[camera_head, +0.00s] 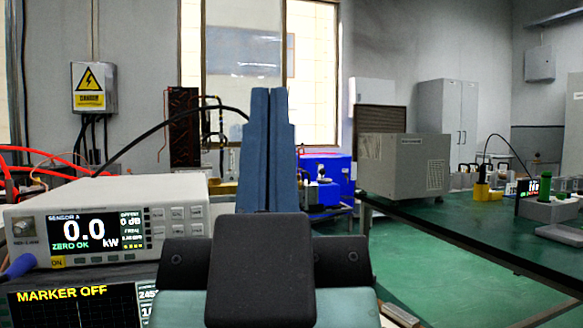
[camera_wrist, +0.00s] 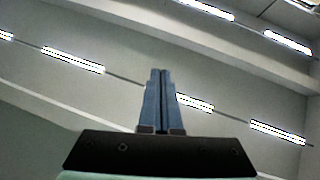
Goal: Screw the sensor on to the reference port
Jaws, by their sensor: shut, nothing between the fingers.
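My gripper (camera_head: 269,92) points straight up in the middle of the head view, with its two blue-grey fingers pressed together and nothing between them. The wrist view also shows my gripper (camera_wrist: 160,71) shut, against the ceiling. A white power meter (camera_head: 110,222) stands at the left and reads "SENSOR A", "0.0 kW" and "ZERO OK". A round metal connector (camera_head: 23,228) is on its front left; I cannot tell whether this is the reference port. A blue cylindrical piece (camera_head: 18,266) is at the meter's lower left corner, partly cut off; I cannot tell whether it is the sensor.
A screen reading "MARKER OFF" (camera_head: 75,308) is below the meter. A black cable (camera_head: 170,121) arcs behind the meter, and red cables (camera_head: 45,153) lie at far left. A green bench (camera_head: 480,222) with a beige box (camera_head: 402,166) is at right. Green floor (camera_head: 420,270) is open between.

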